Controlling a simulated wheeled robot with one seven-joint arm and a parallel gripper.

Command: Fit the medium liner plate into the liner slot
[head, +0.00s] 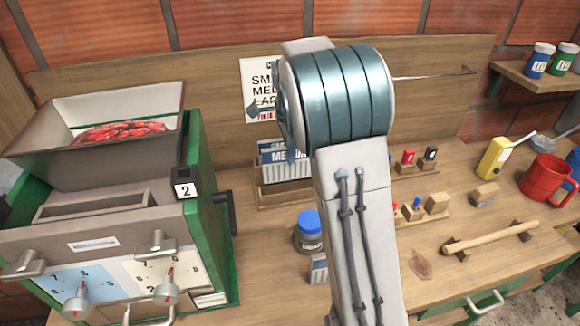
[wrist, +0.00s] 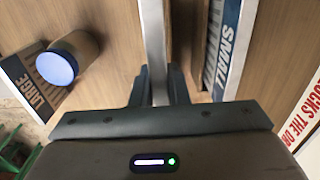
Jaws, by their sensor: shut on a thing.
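My arm hides the gripper in the head view. A plate marked SMALL (wrist: 222,45) stands in the rack to the right of the held plate, apart from it. I cannot pick out the liner slot with certainty.
The green-sided pulper (head: 95,235) with a hopper of red fruit stands left. A red mug (head: 547,180) and small tools occupy the right.

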